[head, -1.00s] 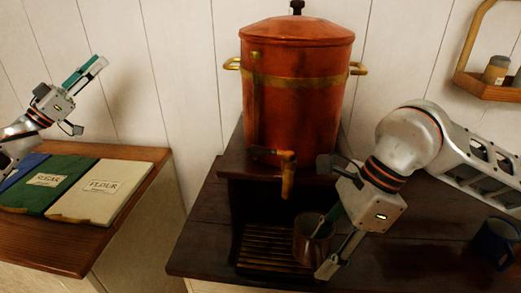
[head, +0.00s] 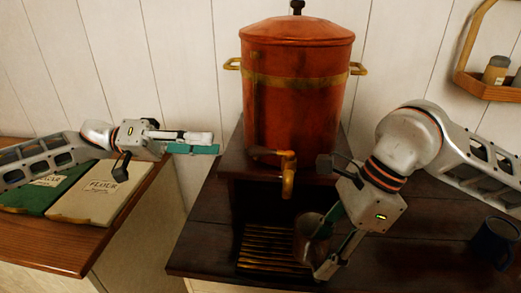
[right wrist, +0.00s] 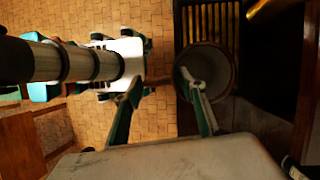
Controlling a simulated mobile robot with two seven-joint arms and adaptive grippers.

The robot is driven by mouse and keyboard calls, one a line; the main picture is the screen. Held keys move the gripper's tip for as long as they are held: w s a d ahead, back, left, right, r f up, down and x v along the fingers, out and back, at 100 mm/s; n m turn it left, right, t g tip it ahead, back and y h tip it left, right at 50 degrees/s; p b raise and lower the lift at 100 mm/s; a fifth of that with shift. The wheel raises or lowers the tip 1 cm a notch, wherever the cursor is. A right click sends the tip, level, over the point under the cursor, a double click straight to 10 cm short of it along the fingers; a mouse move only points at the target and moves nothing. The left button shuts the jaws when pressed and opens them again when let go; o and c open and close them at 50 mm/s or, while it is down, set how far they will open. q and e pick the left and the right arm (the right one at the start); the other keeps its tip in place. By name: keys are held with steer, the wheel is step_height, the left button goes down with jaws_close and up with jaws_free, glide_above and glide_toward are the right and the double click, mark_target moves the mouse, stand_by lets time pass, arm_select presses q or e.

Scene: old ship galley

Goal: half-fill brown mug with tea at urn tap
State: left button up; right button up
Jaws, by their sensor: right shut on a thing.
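The copper urn (head: 298,110) stands on a dark wooden stand, its brass tap (head: 287,176) pointing down at the front. The brown mug (head: 303,238) is below and slightly right of the tap in the head view, at the right side of the slatted drip tray (head: 270,248). My right gripper (head: 330,240) is shut on the mug and partly hides it. In the right wrist view one finger overlaps the mug's opening (right wrist: 222,62); I make out no tea inside. My left gripper (head: 216,146) points right, left of the tap and apart from it; its finger opening is unclear.
A dark blue mug (head: 495,242) stands at the right on the dark counter. Flour (head: 98,192) and sugar packets lie on the left counter. A wall shelf (head: 490,90) with jars hangs at upper right. A gap separates the two counters.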

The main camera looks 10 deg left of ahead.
mark_target(261, 150)
arm_select(q)
steer(key=d, duration=1.2)
steer(key=shift+s+d+f, duration=0.1)
steer(key=shift+d+f, duration=0.05)
steer(key=shift+f, duration=0.1)
jaws_close()
